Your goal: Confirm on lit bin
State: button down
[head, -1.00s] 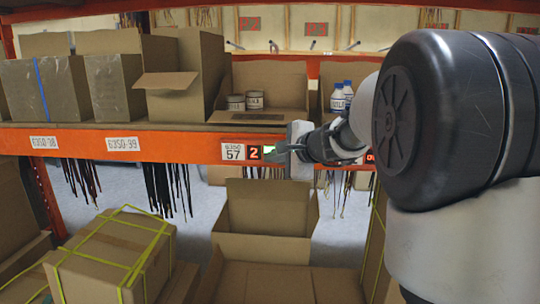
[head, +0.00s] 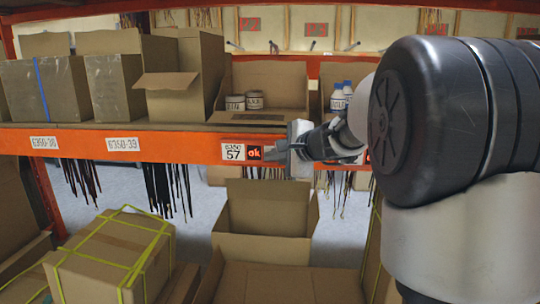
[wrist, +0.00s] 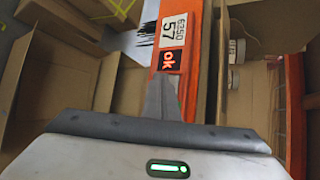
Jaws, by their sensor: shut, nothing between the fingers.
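The label 57 (head: 233,152) sits on the orange shelf beam, with a small display (head: 254,153) beside it that reads "ok" in red. Both also show in the wrist view, the label (wrist: 172,30) above the display (wrist: 168,59).
The orange beam (head: 100,143) runs across with more labels and cardboard boxes on the shelf. White bottles with blue caps (head: 340,97) stand right of the bin. Below are an open carton (head: 265,220) and a yellow-strapped box (head: 112,252).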

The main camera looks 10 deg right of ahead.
jog(key=shift+s+a+b, duration=0.2)
jog(key=shift+s+b, duration=0.25)
jog(key=shift+s, duration=0.3)
jog(key=s, duration=0.1)
jog(key=s+a+b, duration=0.1)
jog(key=s, duration=0.2)
jog(key=shift+s+a+b, duration=0.3)
jog(key=shift+s+b, duration=0.05)
jog(key=shift+s, duration=0.05)
dwell(0.4)
